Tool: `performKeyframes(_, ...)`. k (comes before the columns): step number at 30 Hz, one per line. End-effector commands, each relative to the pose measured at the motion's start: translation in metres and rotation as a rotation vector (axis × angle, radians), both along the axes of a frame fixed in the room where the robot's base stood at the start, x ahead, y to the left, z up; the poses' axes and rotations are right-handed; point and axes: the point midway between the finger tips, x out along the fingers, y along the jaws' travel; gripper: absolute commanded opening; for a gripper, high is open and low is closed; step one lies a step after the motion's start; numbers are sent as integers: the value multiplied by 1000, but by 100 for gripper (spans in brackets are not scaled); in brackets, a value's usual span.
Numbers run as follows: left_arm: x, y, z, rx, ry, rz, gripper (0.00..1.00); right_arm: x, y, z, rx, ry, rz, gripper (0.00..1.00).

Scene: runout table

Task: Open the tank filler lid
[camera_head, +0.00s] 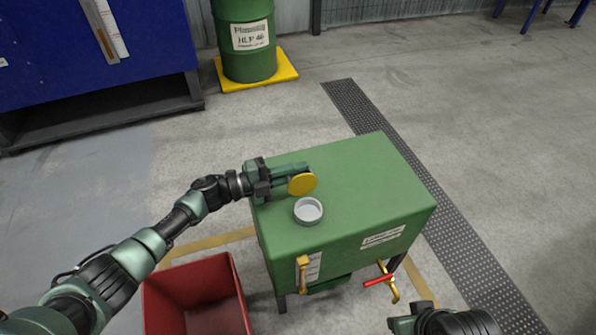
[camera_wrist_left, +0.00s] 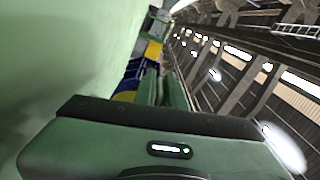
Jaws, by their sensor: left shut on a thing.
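The green tank (camera_head: 375,180) stands in the middle of the head view. Its round grey filler neck (camera_head: 308,212) shows uncovered on the top, near the left front. The yellow round lid (camera_head: 302,184) is just behind the neck, its face turned toward the head camera. My left gripper (camera_head: 300,172) reaches in from the left over the tank top, shut on the lid. Its fingers (camera_wrist_left: 158,88) show in the wrist view, with a bit of yellow beside them. My right gripper (camera_head: 405,324) is partly in view at the bottom edge; its fingertips are unclear.
A red bin (camera_head: 215,318) stands left of the tank on the floor. A yellow handle (camera_head: 303,274) and a red-handled valve (camera_head: 380,281) stick out of the tank's front. A green drum (camera_head: 247,45) and blue cabinet (camera_head: 55,45) stand behind.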

Motion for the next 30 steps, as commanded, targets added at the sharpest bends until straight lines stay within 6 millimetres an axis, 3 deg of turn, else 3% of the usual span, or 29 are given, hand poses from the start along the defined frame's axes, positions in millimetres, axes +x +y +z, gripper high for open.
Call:
performKeyframes(12,1,-1,2,-7,5,-1,0,3,1,1,2,-14,0,36)
performKeyframes(13,1,-1,2,-7,5,-1,14,3,1,1,2,-13,1,36)
performKeyframes(15,1,0,2,-6,4,-1,31,3,1,1,2,-13,1,36)
performKeyframes(30,-2,6,0,-2,6,1,31,2,1,2,1,-9,1,36)
